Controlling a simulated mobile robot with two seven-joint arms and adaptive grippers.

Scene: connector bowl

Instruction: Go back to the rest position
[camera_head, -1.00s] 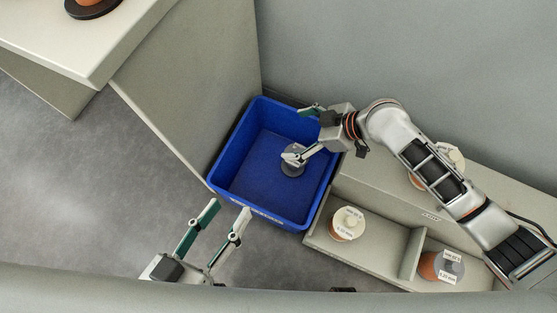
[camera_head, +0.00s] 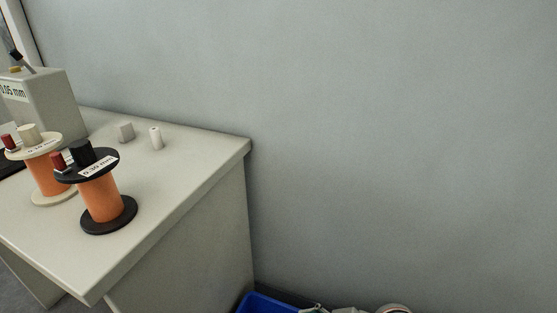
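The head view is now tilted up toward the wall. My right arm shows only as small parts at the bottom edge, beside the blue bin (camera_head: 262,304). Its gripper (camera_head: 314,309) is mostly cut off by the bottom edge, so I cannot tell whether it is open or shut. My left gripper is out of view. Only the upper rim and a little of the inside of the bin show, so its contents are hidden.
A pale table (camera_head: 190,185) stands at left with a black spool of orange wire (camera_head: 102,202), a cream spool (camera_head: 48,180), a grey box (camera_head: 55,103), a small grey block (camera_head: 126,132) and a white cylinder (camera_head: 156,138). A bare wall (camera_head: 390,130) fills the right.

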